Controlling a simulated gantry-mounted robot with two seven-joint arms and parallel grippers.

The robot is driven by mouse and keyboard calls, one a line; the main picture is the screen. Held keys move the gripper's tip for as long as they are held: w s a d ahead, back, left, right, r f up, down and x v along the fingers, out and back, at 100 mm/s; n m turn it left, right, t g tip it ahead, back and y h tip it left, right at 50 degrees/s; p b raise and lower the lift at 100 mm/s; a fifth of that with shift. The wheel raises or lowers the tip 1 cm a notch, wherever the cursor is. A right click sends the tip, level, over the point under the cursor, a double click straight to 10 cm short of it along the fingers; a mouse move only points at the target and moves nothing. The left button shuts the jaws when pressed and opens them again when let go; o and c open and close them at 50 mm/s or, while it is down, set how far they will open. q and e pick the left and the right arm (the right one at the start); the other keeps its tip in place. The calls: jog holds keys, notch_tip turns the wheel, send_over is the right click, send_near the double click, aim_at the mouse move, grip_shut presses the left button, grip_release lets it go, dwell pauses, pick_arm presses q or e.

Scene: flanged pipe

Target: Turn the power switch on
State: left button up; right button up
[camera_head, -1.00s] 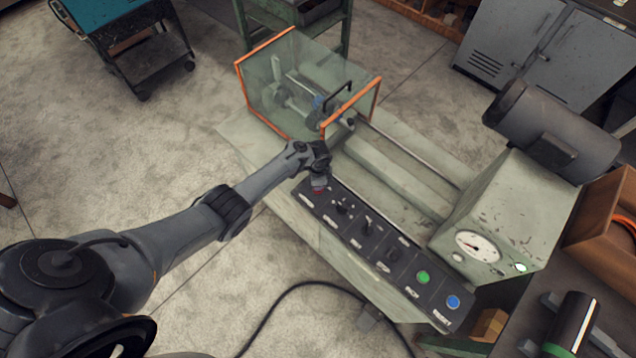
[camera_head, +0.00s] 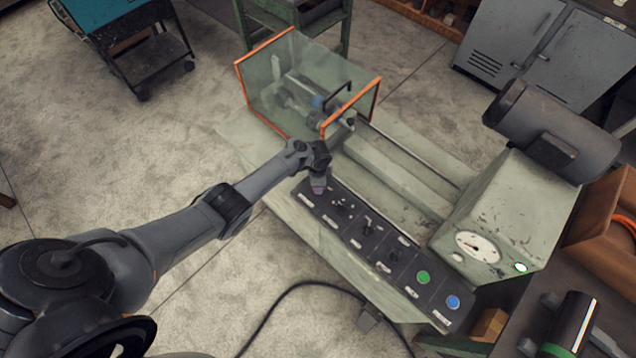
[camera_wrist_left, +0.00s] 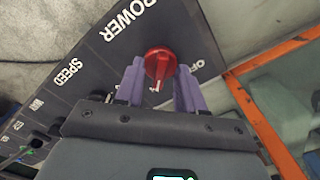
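The red power switch knob (camera_wrist_left: 159,66) sits on the dark control panel (camera_wrist_left: 95,60) beside the printed word POWER. A white mark on the knob points down toward my gripper in the wrist view. An OFF label is partly visible to its right; any label on the left is hidden. My left gripper (camera_wrist_left: 160,78) has its two purple fingers apart, one on each side of the knob. I see no clear grip on it. In the head view my left gripper (camera_head: 319,188) is at the upper left end of the panel and hides the knob. My right gripper is not in view.
Other panel controls include black knobs (camera_head: 367,228), a green button (camera_head: 423,277) and a blue button (camera_head: 453,302). An orange-framed clear guard (camera_head: 350,108) stands just behind my gripper.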

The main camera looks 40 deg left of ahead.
pick_arm(q)
jog(key=shift+r, duration=0.1)
notch_tip(320, 180, up, 11)
jog(key=p, duration=0.4)
jog(key=shift+f, duration=0.2)
dwell(0.3)
jog(key=s+d+f+g+p, duration=0.1)
jog(key=s+d+f, duration=0.15)
jog(key=s, duration=0.55)
jog(key=s+d+f+g+p, duration=0.1)
jog(key=s+f+p, duration=0.15)
jog(key=s, duration=0.65)
jog(key=s+d+f, duration=0.1)
jog(key=s+f, duration=0.2)
jog(key=s, duration=0.5)
jog(key=s+d+r+n+t+p, duration=0.1)
jog(key=s+d+r+n, duration=0.15)
jog(key=r, duration=0.45)
jog(key=s+d+r+n+t+p, duration=0.1)
jog(key=s+d+r, duration=0.15)
jog(key=r, duration=0.35)
jog(key=w+r+n+t, duration=0.1)
jog(key=w+r+n, duration=0.1)
jog(key=r, duration=0.6)
jog(key=w+d+r+n+t, duration=0.1)
jog(key=r+n+t, duration=0.1)
jog(key=r, duration=0.6)
jog(key=shift+w+d+r+t, duration=0.3)
jog(key=shift+w+r, duration=0.05)
